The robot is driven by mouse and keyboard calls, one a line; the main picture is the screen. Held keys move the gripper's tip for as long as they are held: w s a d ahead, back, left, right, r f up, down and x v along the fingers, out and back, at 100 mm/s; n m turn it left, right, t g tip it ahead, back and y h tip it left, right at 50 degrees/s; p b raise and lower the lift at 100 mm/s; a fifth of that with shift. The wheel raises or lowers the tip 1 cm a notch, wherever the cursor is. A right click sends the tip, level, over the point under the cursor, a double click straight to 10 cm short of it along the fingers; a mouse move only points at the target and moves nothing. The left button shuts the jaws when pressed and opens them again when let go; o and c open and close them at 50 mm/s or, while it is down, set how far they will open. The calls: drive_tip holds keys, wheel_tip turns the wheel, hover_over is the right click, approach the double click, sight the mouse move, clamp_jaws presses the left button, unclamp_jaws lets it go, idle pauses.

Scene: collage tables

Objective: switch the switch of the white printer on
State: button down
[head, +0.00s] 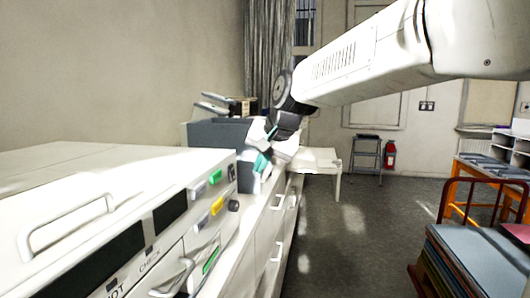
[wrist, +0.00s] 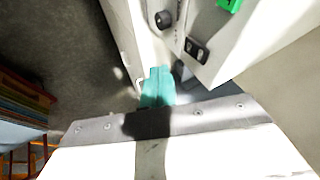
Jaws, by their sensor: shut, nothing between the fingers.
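A large white machine (head: 130,165) fills the left foreground in the head view; it appears to be the white printer. Its near corner shows at the top right of the wrist view (wrist: 240,45). A dark rocker switch (wrist: 196,50) sits on that corner, with a round black knob (wrist: 163,19) to its left. I cannot tell which way the switch is set. My gripper (head: 262,162) has teal fingers, shut and empty, beyond the machine's far right end in the head view. In the wrist view the fingers (wrist: 158,72) are below and left of the switch, apparently apart from it.
A grey-and-white device (head: 215,134) stands behind the machine on the white cabinet row (head: 262,225), close to my gripper. A cart with stacked folders (head: 465,255) stands at the right. A white table (head: 318,158) is farther back. The dark floor between cabinets and cart is clear.

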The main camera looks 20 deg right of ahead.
sight(232, 173)
drive_tip(key=w+a+f, duration=0.3)
drive_tip(key=a, duration=0.1)
drive_tip(key=shift+w, duration=0.4)
drive_tip(key=shift+w+a+f, duration=0.15)
drive_tip(key=shift+a+f, duration=0.05)
drive_tip(key=shift+a, duration=0.05)
